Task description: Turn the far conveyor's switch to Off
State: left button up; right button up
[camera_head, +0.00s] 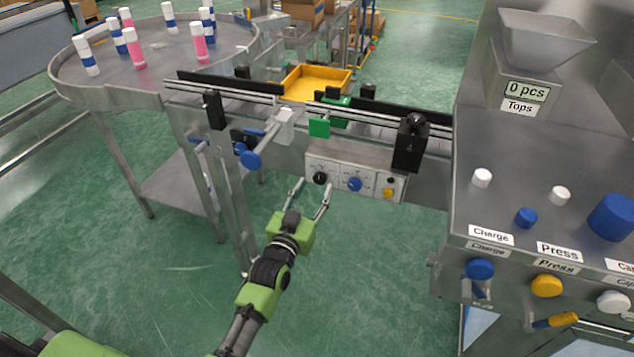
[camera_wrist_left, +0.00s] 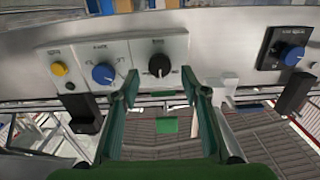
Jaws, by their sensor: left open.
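A pale control panel (camera_head: 340,178) is fixed to the side of the conveyor (camera_head: 290,150). It carries a black knob (camera_head: 320,177) at its left end, a blue knob (camera_head: 354,184) in the middle and a yellow button (camera_head: 388,192) at its right. My left gripper (camera_head: 312,187) is open, its fingers pointing at the panel around the black knob's end. In the left wrist view the black knob (camera_wrist_left: 159,65) appears between the open fingertips (camera_wrist_left: 160,80), with no clear contact. The panel's labels are too small to read, so I cannot tell the knob's setting.
A round table (camera_head: 150,75) with several bottles stands at the left. A yellow tray (camera_head: 317,82) is behind the conveyor. A steel machine (camera_head: 540,190) stands at the right. The floor in front of the panel is clear.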

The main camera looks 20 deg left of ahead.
aim_at(318, 180)
pick_arm(q)
jog(key=shift+w, duration=1.55)
jog(key=c, duration=1.1)
jog(key=shift+n, duration=0.3)
jog(key=n+p, duration=0.1)
jog(key=n, duration=0.3)
jog(key=shift+n, duration=0.3)
jog(key=n, duration=0.4)
jog(key=shift+f+n, duration=0.1)
jog(key=shift+n, duration=0.2)
